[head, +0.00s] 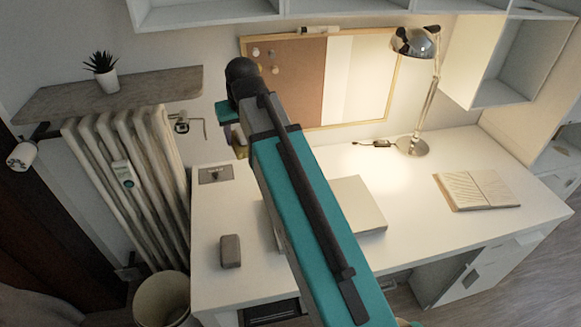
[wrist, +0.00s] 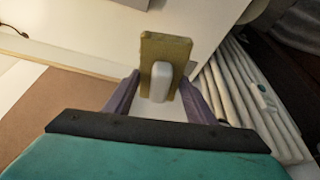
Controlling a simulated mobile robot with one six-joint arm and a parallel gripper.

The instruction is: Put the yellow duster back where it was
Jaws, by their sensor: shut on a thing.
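The yellow duster (wrist: 165,48) shows in the wrist view as an olive-yellow block with a white grip (wrist: 160,85). My gripper (wrist: 160,80) has its purple fingers on both sides of the white grip, shut on it. In the head view the duster (head: 240,144) is small and partly hidden by my arm. It hangs in the air near the wall, above the back left part of the white desk (head: 208,275). A flat grey plate (head: 215,175) lies on the desk's back left corner below it. Its markings are too small to read.
A radiator (head: 125,185) and a wall shelf with a plant (head: 105,75) are at left. A framed cork board (head: 292,70) is behind my arm. A lamp (head: 412,146), closed flat box (head: 358,200), open book (head: 478,190) and grey block (head: 230,251) stand on the desk.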

